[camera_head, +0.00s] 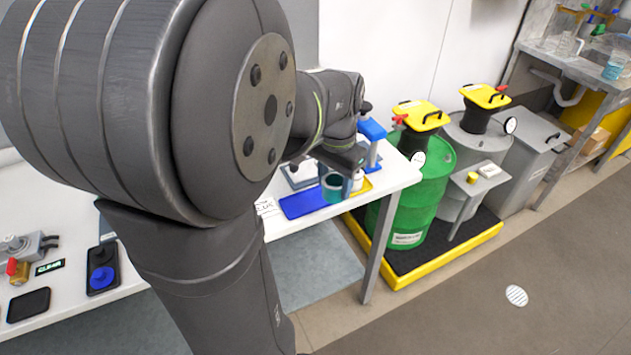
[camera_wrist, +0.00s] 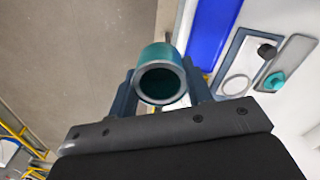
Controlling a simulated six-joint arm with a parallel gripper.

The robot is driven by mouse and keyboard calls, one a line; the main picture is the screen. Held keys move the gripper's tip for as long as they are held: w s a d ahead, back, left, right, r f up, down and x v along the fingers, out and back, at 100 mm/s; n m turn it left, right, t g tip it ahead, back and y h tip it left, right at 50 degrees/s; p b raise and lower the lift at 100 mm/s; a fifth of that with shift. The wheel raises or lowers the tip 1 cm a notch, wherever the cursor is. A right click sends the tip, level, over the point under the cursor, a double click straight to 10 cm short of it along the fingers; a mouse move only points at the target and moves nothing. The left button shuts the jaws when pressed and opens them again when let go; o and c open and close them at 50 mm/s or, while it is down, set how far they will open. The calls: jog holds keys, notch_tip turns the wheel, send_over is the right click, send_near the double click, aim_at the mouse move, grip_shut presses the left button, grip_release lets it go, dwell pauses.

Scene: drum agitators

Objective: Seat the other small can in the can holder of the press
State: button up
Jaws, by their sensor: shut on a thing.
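My gripper (camera_wrist: 160,92) is shut on a teal small can (camera_wrist: 162,75); its open, dark end faces the wrist camera. In the head view the same teal can (camera_head: 333,189) is at my gripper (camera_head: 340,180), above or beside the blue mat; the gap below it cannot be judged. A blue-topped stand (camera_head: 372,130), which looks like the press, stands just behind my gripper at the table's right end. Its can holder is not clearly visible. A small white round thing (camera_head: 357,181) shows beside the teal can, partly hidden by my gripper.
A blue mat (camera_head: 302,204) lies on the white table (camera_head: 398,176), near its front edge. A grey plate with a teal knob (camera_wrist: 277,80) shows in the wrist view. Green drum (camera_head: 424,196) and grey drum (camera_head: 474,140) stand beyond the table. My arm hides much of the table.

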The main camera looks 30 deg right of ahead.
jog(key=shift+s+d+r, duration=0.25)
jog(key=shift+s+r, duration=0.05)
jog(key=shift+w+d+r, duration=0.1)
jog(key=shift+d, duration=0.1)
jog(key=w+d+f, duration=0.2)
jog(key=w+d, duration=0.2)
jog(key=w, duration=0.6)
jog(key=w+d+f, duration=0.1)
jog(key=w+d, duration=0.3)
jog(key=w, duration=0.6)
jog(key=shift+a+f, duration=0.15)
jog(key=shift+f, duration=2.9)
jog(key=shift+f, duration=0.4)
jog(key=o, duration=1)
jog(key=shift+o, duration=0.2)
